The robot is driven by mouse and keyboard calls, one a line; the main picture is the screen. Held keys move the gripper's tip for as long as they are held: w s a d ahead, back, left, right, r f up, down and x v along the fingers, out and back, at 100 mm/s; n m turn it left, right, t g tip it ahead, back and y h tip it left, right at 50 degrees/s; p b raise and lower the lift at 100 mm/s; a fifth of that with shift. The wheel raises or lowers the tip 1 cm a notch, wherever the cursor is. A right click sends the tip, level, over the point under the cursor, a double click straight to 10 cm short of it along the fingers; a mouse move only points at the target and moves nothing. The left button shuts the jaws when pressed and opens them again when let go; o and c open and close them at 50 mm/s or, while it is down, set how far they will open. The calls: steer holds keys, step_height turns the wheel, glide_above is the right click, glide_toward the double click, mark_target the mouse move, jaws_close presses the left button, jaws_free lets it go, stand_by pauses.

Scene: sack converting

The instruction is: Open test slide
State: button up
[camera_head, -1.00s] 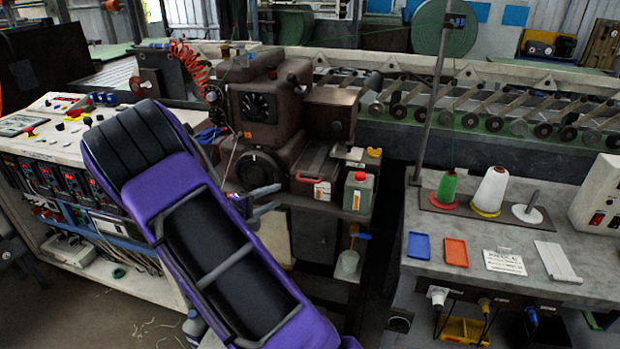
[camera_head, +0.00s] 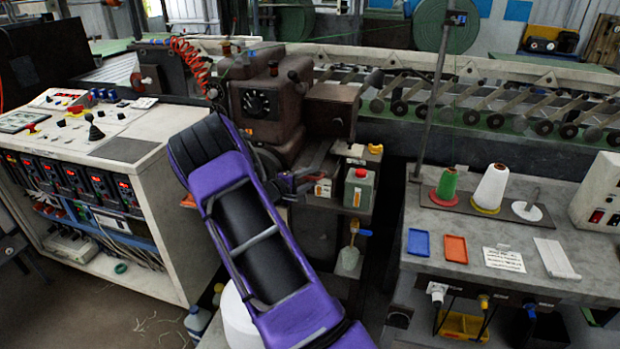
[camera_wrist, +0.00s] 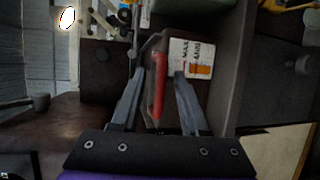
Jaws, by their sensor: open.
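What looks like the test slide is a grey box-like part with a white and orange label (camera_head: 323,188) on the brown machine's side shelf. In the wrist view its label (camera_wrist: 190,58) is near the top middle, and a red bar-shaped handle (camera_wrist: 158,88) lies beside it. My gripper (camera_head: 302,182) is at the slide's left side in the head view. In the wrist view my gripper (camera_wrist: 159,76) is open, with one finger on each side of the red handle. Whether the fingers touch it I cannot tell. My arm hides part of the machine.
The brown machine (camera_head: 265,108) rises behind. A control console (camera_head: 150,165) is at left. A grey table (camera_head: 500,225) with thread cones is at right, past a dark gap.

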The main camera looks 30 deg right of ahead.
jaws_close()
stand_by(1.4)
